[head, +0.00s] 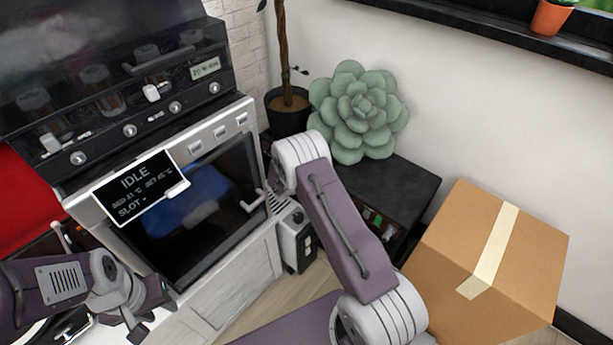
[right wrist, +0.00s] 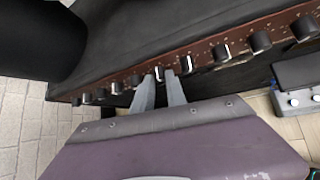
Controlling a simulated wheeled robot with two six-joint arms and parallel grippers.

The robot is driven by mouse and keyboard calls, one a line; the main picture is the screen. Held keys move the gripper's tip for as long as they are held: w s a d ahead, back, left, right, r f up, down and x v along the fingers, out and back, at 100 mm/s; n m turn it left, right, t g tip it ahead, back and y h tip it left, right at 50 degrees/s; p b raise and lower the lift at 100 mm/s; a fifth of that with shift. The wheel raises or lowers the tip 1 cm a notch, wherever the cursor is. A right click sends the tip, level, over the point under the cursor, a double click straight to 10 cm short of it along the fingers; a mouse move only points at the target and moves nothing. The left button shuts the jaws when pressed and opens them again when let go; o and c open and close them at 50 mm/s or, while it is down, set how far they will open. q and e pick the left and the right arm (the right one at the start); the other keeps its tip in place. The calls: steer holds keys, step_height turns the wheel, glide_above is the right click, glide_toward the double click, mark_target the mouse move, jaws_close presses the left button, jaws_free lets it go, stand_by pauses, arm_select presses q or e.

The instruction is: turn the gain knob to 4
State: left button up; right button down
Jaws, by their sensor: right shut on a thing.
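A reddish-brown panel (right wrist: 205,52) with a row of dark knobs runs along the front of a black box in the right wrist view. My right gripper (right wrist: 164,84) has its fingers closed about one knob (right wrist: 159,72) near the middle of the row. That knob shows a pale pointer mark. The lettering is too small to read, so I cannot tell which knob is the gain or its value. In the head view the black box (head: 407,178) stands behind my right arm, which hides the right gripper. My left gripper (head: 149,311) is open and empty at the lower left.
Neighbouring knobs (right wrist: 187,63) sit close on both sides of the held one. A green succulent (head: 358,112) stands on the black box. A cardboard box (head: 440,255) is to the right. A machine with an "IDLE" display (head: 140,185) stands at left.

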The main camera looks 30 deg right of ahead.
arm_select(q)
steer(key=shift+r, duration=0.65)
arm_select(e)
steer(key=c, duration=1.6)
jaws_free()
